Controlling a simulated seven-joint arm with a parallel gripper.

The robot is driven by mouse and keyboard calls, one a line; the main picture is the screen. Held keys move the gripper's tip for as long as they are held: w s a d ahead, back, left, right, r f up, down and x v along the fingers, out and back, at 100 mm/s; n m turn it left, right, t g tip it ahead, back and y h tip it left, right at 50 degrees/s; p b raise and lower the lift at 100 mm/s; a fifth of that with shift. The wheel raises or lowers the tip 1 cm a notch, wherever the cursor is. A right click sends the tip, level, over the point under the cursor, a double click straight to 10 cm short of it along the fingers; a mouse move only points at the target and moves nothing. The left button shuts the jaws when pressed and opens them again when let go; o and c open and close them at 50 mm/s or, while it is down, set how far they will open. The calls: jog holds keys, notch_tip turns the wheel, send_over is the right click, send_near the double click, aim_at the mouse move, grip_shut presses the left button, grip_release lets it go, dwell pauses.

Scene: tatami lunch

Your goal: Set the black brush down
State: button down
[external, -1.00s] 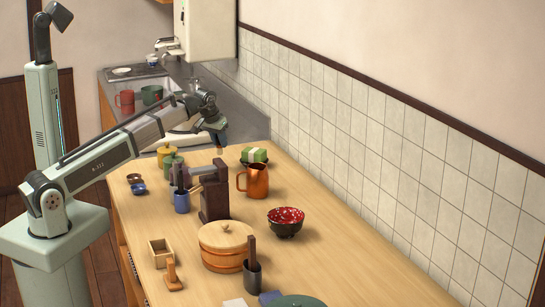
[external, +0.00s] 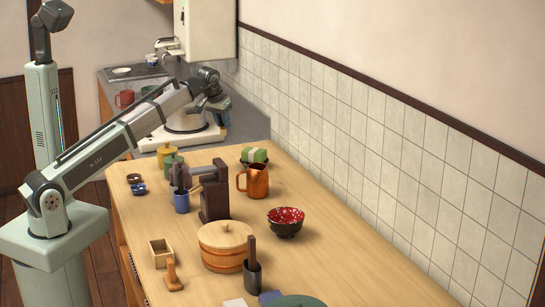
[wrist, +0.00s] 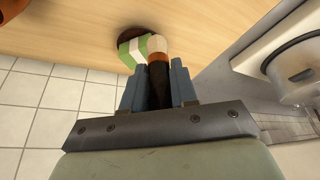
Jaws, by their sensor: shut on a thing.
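My gripper (external: 222,118) is at the far end of the wooden table, raised over the grey counter area near the tiled wall. In the wrist view my gripper (wrist: 157,85) has its two blue-grey fingers shut on the black brush (wrist: 158,80). The brush's black part lies between the fingers, and its tan and pale end sticks out beyond them. In the external view I cannot make out the brush.
A green-and-white bundle (external: 254,155) on a dark dish stands at the table's far end; it also shows in the wrist view (wrist: 131,54). A copper jug (external: 256,182), dark wooden stand (external: 214,200) and red-patterned bowl (external: 286,222) stand nearer. The table's right side is fairly clear.

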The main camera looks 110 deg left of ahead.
jog(key=w+d+m+t, duration=0.15)
jog(key=w+d, duration=0.45)
jog(key=w, duration=0.6)
jog(key=w+d+m+h, duration=0.1)
jog(key=w+d+m, duration=0.2)
jog(key=w+d, duration=0.7)
jog(key=w+d+m+t, duration=0.1)
jog(key=w+d+m, duration=0.15)
jog(key=w, duration=1.25)
jog(key=w+d+m+h, duration=0.1)
jog(key=w+d, duration=0.7)
jog(key=d, duration=0.4)
jog(key=w+d+m, duration=0.2)
jog(key=w+d, duration=0.6)
jog(key=d, duration=0.3)
jog(key=w+d+m+h, duration=0.1)
jog(key=w+d, duration=0.6)
jog(key=d, duration=0.5)
jog(key=shift+t, duration=0.45)
jog(key=shift+w+a+f, duration=0.1)
jog(key=shift+w+f, duration=0.05)
jog(key=shift+f, duration=7.4)
jog(key=shift+f, duration=0.1)
jog(key=c, duration=0.9)
grip_release()
